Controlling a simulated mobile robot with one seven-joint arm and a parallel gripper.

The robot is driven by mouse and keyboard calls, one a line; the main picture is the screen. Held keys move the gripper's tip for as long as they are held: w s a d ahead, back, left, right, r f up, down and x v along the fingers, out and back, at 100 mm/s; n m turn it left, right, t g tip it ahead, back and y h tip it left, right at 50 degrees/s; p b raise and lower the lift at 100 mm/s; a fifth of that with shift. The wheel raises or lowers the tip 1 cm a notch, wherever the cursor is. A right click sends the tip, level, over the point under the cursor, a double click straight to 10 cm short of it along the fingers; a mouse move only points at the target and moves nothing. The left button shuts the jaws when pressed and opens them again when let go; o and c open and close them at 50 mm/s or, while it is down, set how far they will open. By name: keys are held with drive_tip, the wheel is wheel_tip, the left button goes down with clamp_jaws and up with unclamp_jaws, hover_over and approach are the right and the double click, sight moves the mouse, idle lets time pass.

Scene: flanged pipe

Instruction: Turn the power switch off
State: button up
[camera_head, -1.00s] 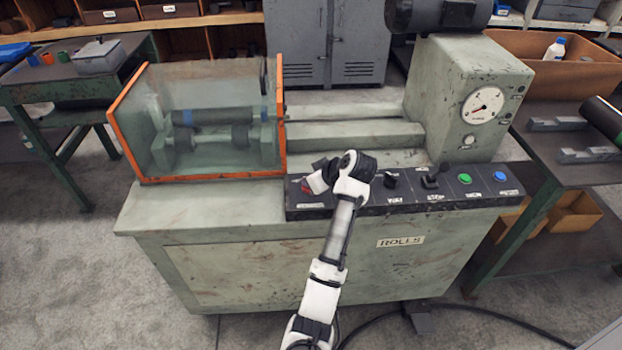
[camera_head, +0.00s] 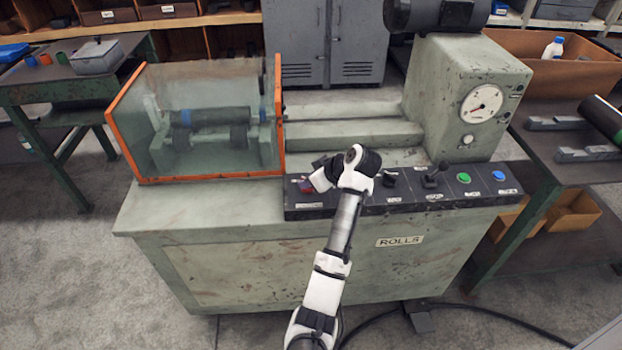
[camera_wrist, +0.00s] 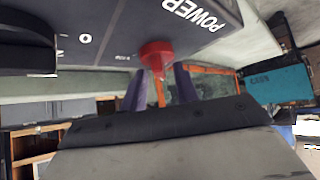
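The power switch is a red knob (camera_head: 306,187) at the left end of the black control panel (camera_head: 400,198). In the wrist view the red knob (camera_wrist: 156,55) sticks out of the panel beside the white POWER lettering. My gripper (camera_head: 321,178) is at this end of the panel, close to the knob, and partly covers it in the head view. In the wrist view my gripper's two purple-grey fingers (camera_wrist: 160,88) stand apart on either side of the knob's narrow end, with a gap between them. I cannot tell whether either finger touches it.
The panel also carries a black knob (camera_head: 389,180), a black lever (camera_head: 431,178), a green button (camera_head: 464,178) and a blue button (camera_head: 498,176). A clear orange-edged guard (camera_head: 277,120) stands behind and left of my gripper, with rollers inside. A gauge (camera_head: 482,104) is at right.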

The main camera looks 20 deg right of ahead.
idle(0.3)
drive_tip(key=v, duration=1.3)
drive_tip(key=shift+s+d+r, duration=0.15)
drive_tip(key=shift+s+r, duration=0.1)
drive_tip(key=shift+r, duration=0.05)
